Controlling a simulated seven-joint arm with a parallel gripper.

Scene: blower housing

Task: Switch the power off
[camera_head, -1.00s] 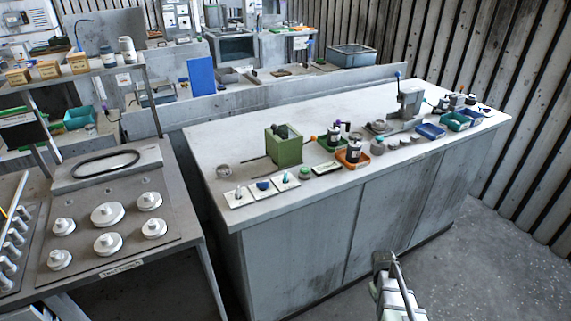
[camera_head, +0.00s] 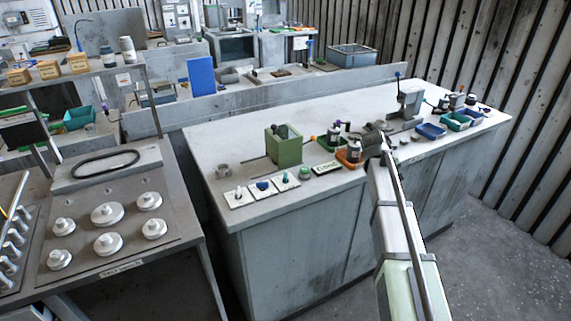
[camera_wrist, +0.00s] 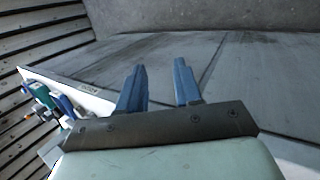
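Three white plates with small controls lie at the front left of the bench top: a pale-knobbed toggle (camera_head: 238,191), a blue control (camera_head: 263,185) and a teal-topped toggle (camera_head: 285,178). A green round button (camera_head: 305,172) is right of them. I cannot read which one is the power switch. My gripper (camera_head: 374,140) is near the bench's front edge, to the right of these controls and apart from them. In the wrist view my gripper (camera_wrist: 159,66) has two blue fingers spread apart with nothing between them.
A green box (camera_head: 284,148), an orange tray (camera_head: 350,158) and a grey press-like stand (camera_head: 408,104) stand on the bench. Blue and teal trays (camera_head: 431,131) are at its right. A knobbed panel (camera_head: 108,225) is at left. The bench top's back middle is clear.

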